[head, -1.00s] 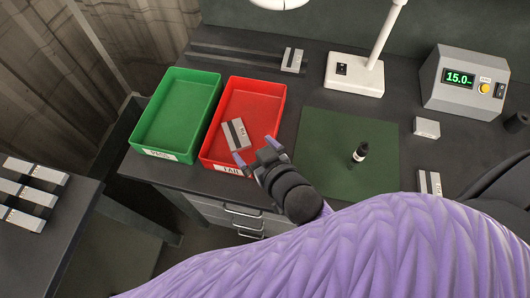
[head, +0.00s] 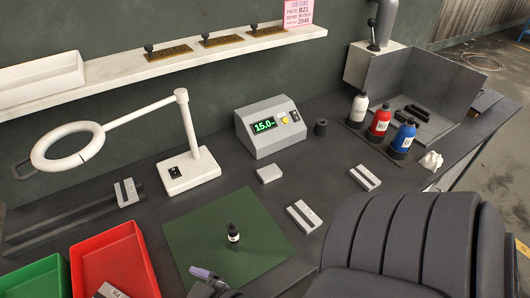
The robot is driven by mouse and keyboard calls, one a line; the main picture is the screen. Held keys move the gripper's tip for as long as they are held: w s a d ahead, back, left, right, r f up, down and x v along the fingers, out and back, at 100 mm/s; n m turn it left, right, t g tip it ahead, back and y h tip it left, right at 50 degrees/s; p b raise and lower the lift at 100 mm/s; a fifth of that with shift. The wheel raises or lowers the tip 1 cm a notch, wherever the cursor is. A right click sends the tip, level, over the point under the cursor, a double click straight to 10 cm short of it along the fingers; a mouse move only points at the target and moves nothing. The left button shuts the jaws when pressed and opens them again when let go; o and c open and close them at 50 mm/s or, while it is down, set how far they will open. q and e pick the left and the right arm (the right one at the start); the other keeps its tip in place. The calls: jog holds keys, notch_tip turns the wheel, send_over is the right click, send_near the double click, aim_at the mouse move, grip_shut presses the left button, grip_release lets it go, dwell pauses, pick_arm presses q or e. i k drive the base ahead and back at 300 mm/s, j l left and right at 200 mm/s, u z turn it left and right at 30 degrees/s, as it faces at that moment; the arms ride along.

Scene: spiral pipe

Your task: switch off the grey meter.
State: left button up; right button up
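The grey meter (head: 270,127) stands at the back middle of the dark bench. Its green display (head: 264,126) is lit and reads about 15.0. A gripper tip, apparently of my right gripper (head: 207,276), shows at the bottom edge below the green mat, well apart from the meter. Its purple fingertip is seen, but not its opening. My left gripper is not in view.
A small grey block (head: 269,173) lies in front of the meter, and a black cylinder (head: 321,127) stands right of it. A white lamp (head: 190,170) is to its left. A dark bottle (head: 233,235) stands on the green mat (head: 195,232). A dark ribbed form (head: 400,240) fills the lower right.

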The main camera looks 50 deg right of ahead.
aim_at(294, 114)
jog(key=z, duration=1.8)
